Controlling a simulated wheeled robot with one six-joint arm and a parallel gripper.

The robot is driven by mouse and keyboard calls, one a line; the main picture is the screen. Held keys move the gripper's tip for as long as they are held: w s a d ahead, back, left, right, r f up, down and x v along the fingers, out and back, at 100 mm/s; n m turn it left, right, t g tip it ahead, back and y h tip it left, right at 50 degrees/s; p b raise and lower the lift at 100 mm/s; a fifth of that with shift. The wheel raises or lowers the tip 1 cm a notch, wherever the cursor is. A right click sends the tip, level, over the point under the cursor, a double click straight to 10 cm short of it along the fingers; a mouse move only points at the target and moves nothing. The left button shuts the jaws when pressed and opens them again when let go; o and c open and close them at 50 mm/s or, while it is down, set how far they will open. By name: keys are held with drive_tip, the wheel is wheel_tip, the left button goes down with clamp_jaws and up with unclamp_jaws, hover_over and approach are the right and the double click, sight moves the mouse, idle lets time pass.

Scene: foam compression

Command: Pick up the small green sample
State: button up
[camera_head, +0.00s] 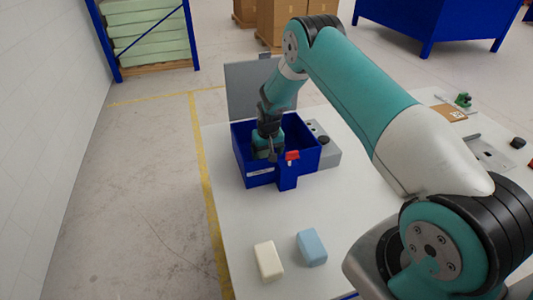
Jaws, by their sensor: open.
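My gripper (268,150) reaches down into the blue open-topped box (262,177) on the white table. Its jaws are open, with the fingers partly hidden by the box wall and the wrist. A teal-green patch shows at the gripper inside the box; I cannot tell whether it is the small green sample or part of my arm. No green block lies clear in the open. A cream block (268,261) and a light blue block (311,247) lie on the table in front of the box.
A grey panel (250,85) stands upright behind the box, and a grey unit (325,150) with dark knobs adjoins its right side. A small green device (463,100) sits on the table at far right. The white table (230,225) is bare left of the blocks.

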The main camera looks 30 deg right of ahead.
drive_tip(key=shift+f, duration=0.4)
drive_tip(key=shift+f+b, duration=0.25)
drive_tip(key=shift+b, duration=0.2)
idle(0.4)
drive_tip(key=c, duration=1)
